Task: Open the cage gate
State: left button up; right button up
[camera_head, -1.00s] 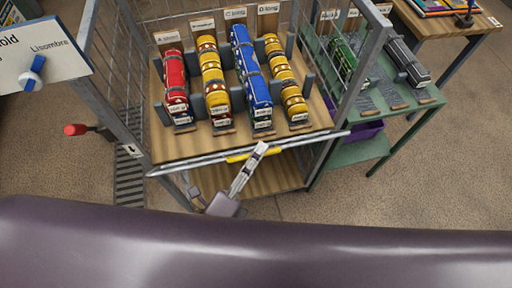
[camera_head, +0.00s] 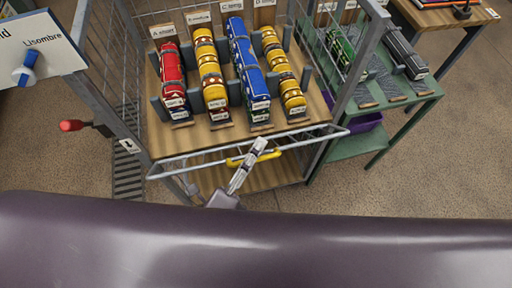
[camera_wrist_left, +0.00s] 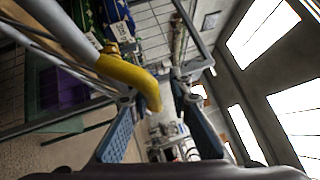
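The cage (camera_head: 92,60) is a grey wire frame with a wooden shelf. Its gate (camera_head: 190,169) is a metal rail panel across the lower front, tilted slightly outward from the shelf edge. A yellow handle (camera_head: 297,145) sits mid-rail; it shows large in the wrist view (camera_wrist_left: 128,73). My left gripper (camera_head: 260,147) is at this handle. In the wrist view its two blue-grey fingers are apart, with the handle's bent end close to the left finger. I cannot tell whether they touch. My right gripper is not in view.
Red, yellow and blue model vehicles (camera_head: 246,70) stand on the cage shelf. A green table (camera_head: 420,95) with more models is at the right. A sign board (camera_head: 45,55) and a red-tipped lever (camera_head: 72,126) are at the left. Floor at the right front is clear.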

pick_arm(q)
jog(key=v, duration=1.2)
dwell(0.3)
